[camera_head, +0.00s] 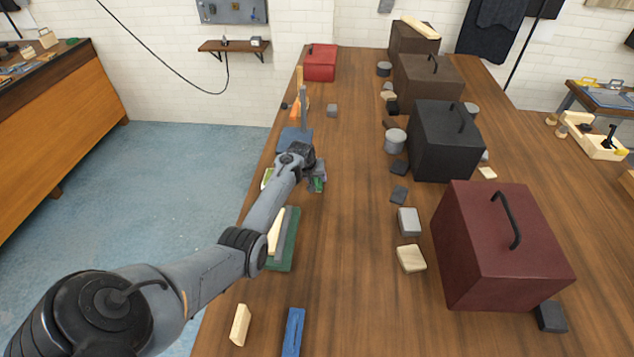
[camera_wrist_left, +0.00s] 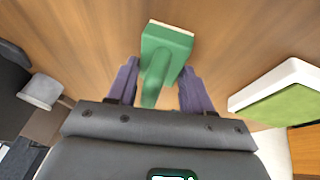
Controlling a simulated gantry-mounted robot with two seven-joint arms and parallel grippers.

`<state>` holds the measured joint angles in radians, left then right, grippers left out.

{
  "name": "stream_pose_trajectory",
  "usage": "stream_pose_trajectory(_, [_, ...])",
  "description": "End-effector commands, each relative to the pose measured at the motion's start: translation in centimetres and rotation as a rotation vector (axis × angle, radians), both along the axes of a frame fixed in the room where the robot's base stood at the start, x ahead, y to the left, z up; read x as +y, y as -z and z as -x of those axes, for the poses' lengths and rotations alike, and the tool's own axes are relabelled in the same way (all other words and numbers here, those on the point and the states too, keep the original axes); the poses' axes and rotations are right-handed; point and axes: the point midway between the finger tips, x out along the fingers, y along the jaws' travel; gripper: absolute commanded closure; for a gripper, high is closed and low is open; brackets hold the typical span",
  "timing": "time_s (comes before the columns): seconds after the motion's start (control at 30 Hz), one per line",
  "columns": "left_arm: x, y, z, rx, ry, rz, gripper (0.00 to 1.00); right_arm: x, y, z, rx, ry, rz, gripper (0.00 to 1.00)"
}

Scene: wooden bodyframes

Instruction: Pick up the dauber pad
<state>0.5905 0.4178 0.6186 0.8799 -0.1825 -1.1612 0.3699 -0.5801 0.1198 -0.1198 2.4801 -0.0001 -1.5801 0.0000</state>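The dauber pad (camera_wrist_left: 168,42) is a green block with a pale edge and a green handle (camera_wrist_left: 155,85), seen at the top centre of the left wrist view. In the head view a small green part (camera_head: 319,184) shows just below my left gripper (camera_head: 314,181), mostly covered by it. My left gripper also shows in the left wrist view (camera_wrist_left: 158,88). Its two purple-grey fingers are apart, one on each side of the handle, with a gap visible on both sides. Whether the fingertips reach the table is hidden. My right gripper is in neither view.
A white and green block (camera_wrist_left: 280,95) lies to the right in the wrist view. A green board (camera_head: 289,255) lies under my left arm. A dark red box (camera_head: 490,260), a black box (camera_head: 445,150) and several small blocks stand along the table's right. The middle strip is clear.

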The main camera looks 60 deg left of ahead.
Motion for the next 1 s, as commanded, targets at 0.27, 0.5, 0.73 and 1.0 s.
stream_pose_trajectory(0.27, [0.0, 0.0, 0.0, 0.000, 0.000, 0.000, 0.82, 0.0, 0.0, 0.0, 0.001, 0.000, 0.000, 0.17])
stream_pose_trajectory(0.5, [0.0, -0.4, 0.0, -0.001, 0.000, 0.000, 0.82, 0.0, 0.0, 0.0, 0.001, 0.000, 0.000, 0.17])
stream_pose_trajectory(0.73, [0.1, -2.7, -0.1, -0.005, -0.001, -0.001, 0.82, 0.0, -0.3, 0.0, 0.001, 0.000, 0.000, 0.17])
stream_pose_trajectory(1.0, [-3.5, -6.4, -1.9, -0.004, 0.004, 0.001, 0.82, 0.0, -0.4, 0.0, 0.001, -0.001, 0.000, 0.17])
